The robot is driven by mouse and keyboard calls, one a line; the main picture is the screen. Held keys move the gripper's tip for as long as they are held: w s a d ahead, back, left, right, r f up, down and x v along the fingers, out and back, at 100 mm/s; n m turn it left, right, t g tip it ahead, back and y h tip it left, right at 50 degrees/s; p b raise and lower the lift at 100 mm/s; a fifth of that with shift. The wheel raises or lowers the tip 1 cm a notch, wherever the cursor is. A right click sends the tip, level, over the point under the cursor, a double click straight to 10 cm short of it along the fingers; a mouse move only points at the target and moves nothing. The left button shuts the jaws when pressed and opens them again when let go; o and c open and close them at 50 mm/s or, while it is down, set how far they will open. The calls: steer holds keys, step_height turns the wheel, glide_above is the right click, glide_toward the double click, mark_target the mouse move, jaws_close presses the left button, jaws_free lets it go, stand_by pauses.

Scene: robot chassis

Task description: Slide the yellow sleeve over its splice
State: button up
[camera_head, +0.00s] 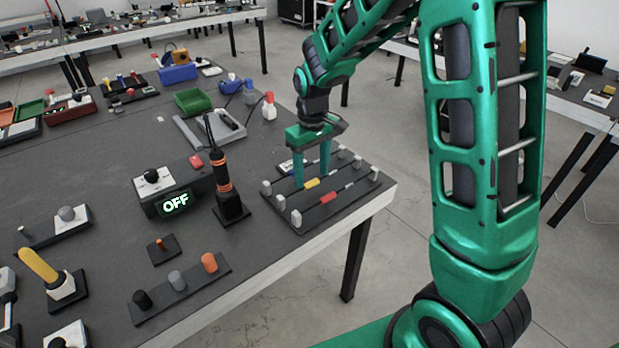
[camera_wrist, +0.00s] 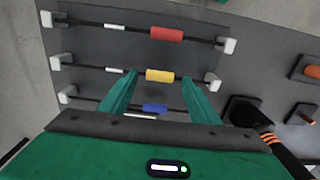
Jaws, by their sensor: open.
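The yellow sleeve (camera_head: 312,183) sits on the middle of three dark cables on a flat board (camera_head: 340,208). It also shows in the wrist view (camera_wrist: 159,76). Its white splice (camera_wrist: 114,69) is on the same cable, to the left of the sleeve in the wrist view, with bare cable between. My gripper (camera_head: 311,180) is open and points down over the board. In the wrist view, its fingertips (camera_wrist: 159,77) appear on either side of the yellow sleeve along the cable, with gaps. I cannot tell their exact height.
A red sleeve (camera_wrist: 166,34) and a blue sleeve (camera_wrist: 155,107) are on the neighbouring cables, each with a white splice. White end posts (camera_wrist: 227,46) hold the cables. A dark stand with an orange-banded handle (camera_head: 223,180) and an OFF display box (camera_head: 174,203) stand left of the board.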

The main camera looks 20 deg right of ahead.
mark_target(311, 184)
steer(key=shift+f, duration=1.15)
